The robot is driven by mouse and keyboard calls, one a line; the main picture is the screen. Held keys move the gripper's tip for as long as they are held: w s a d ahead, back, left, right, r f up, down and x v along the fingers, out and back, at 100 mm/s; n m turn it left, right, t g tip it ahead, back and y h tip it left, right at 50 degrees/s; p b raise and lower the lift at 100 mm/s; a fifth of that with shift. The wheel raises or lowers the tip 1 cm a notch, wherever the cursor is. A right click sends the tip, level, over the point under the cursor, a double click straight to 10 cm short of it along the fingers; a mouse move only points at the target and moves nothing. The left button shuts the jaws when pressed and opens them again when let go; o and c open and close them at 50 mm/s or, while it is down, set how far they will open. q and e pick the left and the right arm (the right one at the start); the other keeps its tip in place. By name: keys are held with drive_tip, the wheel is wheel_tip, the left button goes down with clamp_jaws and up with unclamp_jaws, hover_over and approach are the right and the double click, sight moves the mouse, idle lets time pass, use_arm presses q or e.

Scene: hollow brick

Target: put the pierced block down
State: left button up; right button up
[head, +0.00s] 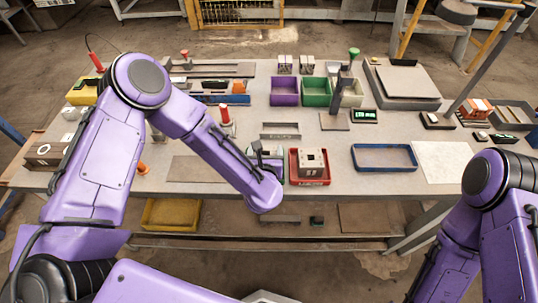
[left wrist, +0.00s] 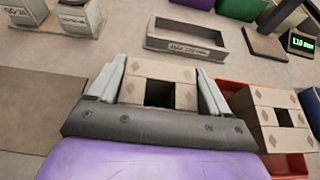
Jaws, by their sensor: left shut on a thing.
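The pierced block (left wrist: 160,72), tan with a dark square hole, is between the two fingers of my left gripper (left wrist: 160,92) in the left wrist view. The fingers are shut on its sides. In the head view my left gripper (head: 266,160) is over the front middle of the table, just left of a red tray (head: 310,183); the held block is mostly hidden there by the arm. A second pierced block (head: 313,158) sits in the red tray; it also shows right of the gripper in the left wrist view (left wrist: 268,103). My right gripper is out of view.
A shallow open frame (left wrist: 185,42) lies beyond the gripper. A blue tray (head: 385,169) and a pale sheet (head: 443,162) are to the right. A brown mat (head: 198,169) lies left. Purple (head: 285,97) and green (head: 316,98) bins stand behind.

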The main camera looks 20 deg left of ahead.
use_arm(q)
drive_tip(key=shift+s+r, duration=0.15)
drive_tip(key=shift+s, duration=0.15)
drive_tip(key=shift+s+f+b, duration=0.1)
drive_tip(key=shift+f+b, duration=0.1)
drive_tip(key=shift+b, duration=0.1)
drive_tip(key=o, duration=1.3)
